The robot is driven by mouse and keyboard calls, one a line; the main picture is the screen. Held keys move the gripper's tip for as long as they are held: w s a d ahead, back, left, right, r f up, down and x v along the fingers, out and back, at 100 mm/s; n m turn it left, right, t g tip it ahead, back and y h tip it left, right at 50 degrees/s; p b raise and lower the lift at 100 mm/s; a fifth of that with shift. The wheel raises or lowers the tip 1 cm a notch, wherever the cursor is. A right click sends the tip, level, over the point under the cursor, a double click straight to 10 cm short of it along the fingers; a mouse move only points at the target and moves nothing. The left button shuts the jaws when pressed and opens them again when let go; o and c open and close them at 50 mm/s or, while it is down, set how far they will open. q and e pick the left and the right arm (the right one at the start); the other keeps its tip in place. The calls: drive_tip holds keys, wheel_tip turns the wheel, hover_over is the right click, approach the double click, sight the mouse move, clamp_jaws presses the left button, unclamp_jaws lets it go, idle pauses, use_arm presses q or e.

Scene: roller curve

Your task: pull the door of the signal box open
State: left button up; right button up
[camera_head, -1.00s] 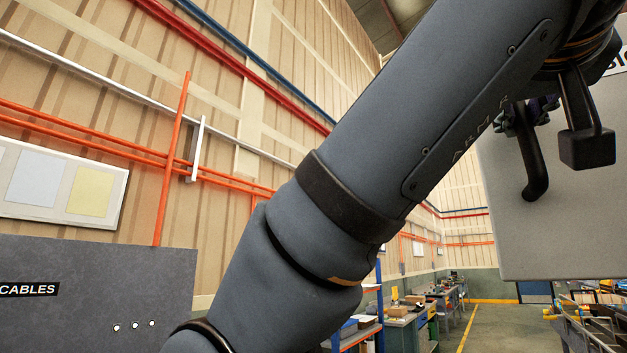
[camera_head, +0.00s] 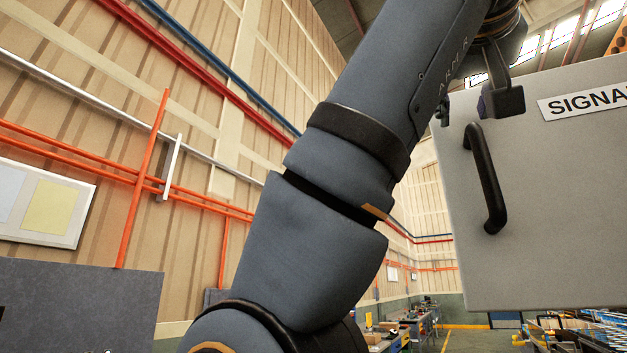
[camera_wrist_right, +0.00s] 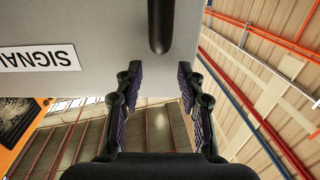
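The signal box (camera_head: 560,220) shows as a flat grey front at the right of the head view, with a white sign reading "SIGNA" cut off by the frame. A black bar handle (camera_head: 488,185) stands near its left edge. I cannot tell whether the door is ajar. My left gripper is out of view.
A dark grey panel (camera_head: 75,305) stands at lower left. Orange pipes (camera_head: 143,180) run along the wall. Workbenches (camera_head: 410,325) stand in the background. An orange-framed thing (camera_wrist_right: 20,125) shows at the left of the wrist view.

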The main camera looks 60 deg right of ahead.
drive_tip(key=shift+r, duration=1.15)
